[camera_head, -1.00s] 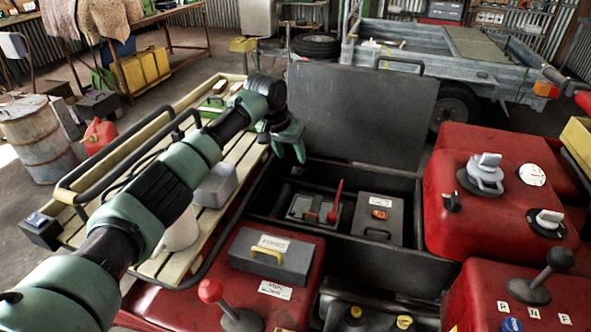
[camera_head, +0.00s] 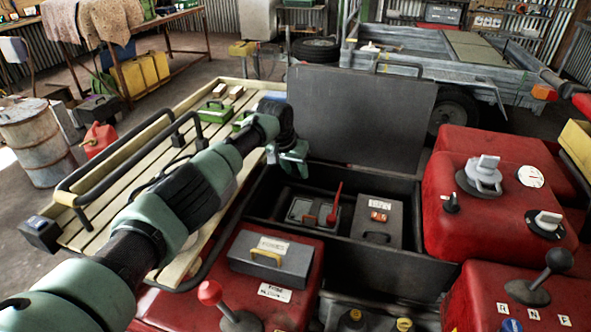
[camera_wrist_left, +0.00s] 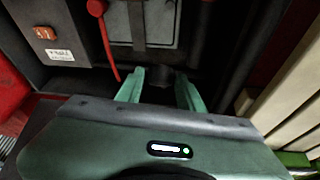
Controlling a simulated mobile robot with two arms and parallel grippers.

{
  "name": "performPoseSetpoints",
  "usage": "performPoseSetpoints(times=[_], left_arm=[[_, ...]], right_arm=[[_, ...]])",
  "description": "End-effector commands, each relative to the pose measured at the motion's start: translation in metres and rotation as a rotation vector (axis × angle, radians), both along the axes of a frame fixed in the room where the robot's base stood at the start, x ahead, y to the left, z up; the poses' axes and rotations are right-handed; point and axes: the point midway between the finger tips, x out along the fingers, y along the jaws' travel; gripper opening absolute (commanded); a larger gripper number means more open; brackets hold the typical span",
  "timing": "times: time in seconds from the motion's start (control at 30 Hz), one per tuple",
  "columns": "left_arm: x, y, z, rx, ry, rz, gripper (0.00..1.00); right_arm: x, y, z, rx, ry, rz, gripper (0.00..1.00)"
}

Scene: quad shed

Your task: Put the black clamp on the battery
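The battery (camera_head: 303,209) appears to be the grey-topped box at the left of the open black compartment; it also shows at the top of the left wrist view (camera_wrist_left: 163,22). A red stick-like part (camera_head: 335,200) stands at its right side. My left gripper (camera_head: 296,163) is above the compartment's back left corner, pointing down. In the left wrist view its two green fingers (camera_wrist_left: 159,92) are apart. A dark shape shows between or behind them; I cannot tell whether it is the black clamp. I cannot make out the clamp elsewhere. My right gripper is not in view.
The raised black lid (camera_head: 362,115) stands behind the compartment. A grey box with an orange switch (camera_head: 379,216) sits right of the battery. Red housings with knobs (camera_head: 500,200) flank the right. A grey toolbox (camera_head: 270,262) lies in front. A slatted rack (camera_head: 130,210) is at left.

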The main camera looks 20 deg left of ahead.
Motion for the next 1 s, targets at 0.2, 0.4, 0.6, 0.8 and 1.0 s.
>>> performPoseSetpoints(times=[0.2, 0.4, 0.6, 0.8, 1.0], left_arm=[[-0.0001, 0.0003, 0.0, 0.0, 0.0, 0.0, 0.0], [-0.0001, 0.0005, 0.0001, 0.001, 0.0, 0.0, 0.0], [-0.0001, 0.0006, 0.0002, 0.001, 0.0, 0.0, 0.0], [-0.0001, 0.0007, 0.0002, 0.001, 0.0, 0.0, 0.0], [0.0, 0.0008, 0.0003, 0.001, 0.0, 0.0, 0.0]], right_arm=[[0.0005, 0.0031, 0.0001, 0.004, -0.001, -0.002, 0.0], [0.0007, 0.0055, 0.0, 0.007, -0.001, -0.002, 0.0], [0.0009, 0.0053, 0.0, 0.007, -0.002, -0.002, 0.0], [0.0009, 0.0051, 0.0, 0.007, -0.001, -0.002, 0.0], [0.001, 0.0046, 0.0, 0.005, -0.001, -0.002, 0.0]])
